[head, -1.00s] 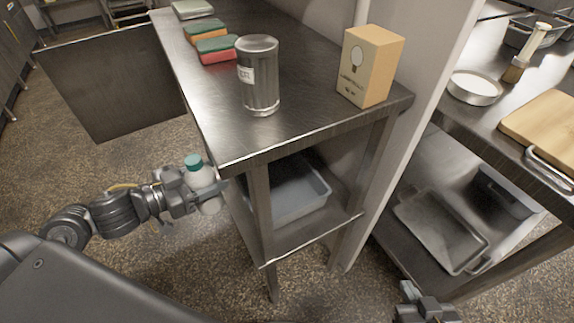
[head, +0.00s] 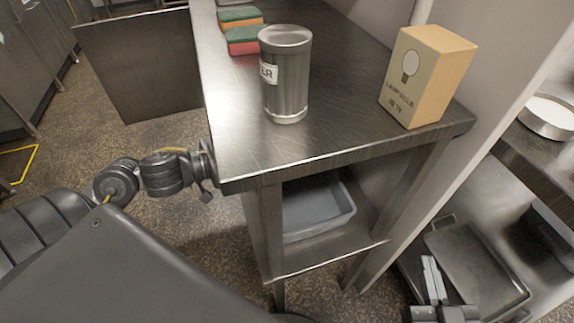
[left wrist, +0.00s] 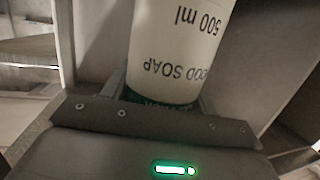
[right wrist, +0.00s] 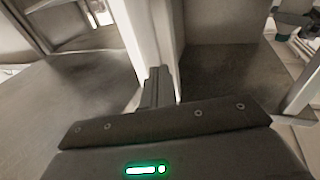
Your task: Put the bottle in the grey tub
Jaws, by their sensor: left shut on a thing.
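The bottle (left wrist: 178,45) is white with a green cap and dark lettering, "500 ml" and part of "SOAP". My left gripper (left wrist: 162,102) is shut on it near the cap. In the head view the left gripper and bottle are hidden behind the steel table's corner; only my arm shows beside it. The grey tub (head: 322,228) stands on the lower shelf of that table, partly hidden by the table top and leg. Its visible inside looks empty. My right gripper (head: 432,278) is shut and empty at the lower right, and its fingers show in the right wrist view (right wrist: 158,85).
The steel table top (head: 250,130) carries a metal canister (head: 287,85), a lamp-bulb box (head: 428,75) and sponges (head: 243,38). Table legs and the shelf edge (head: 335,258) frame the tub. A shallow metal tray (head: 475,265) lies on a low shelf at right.

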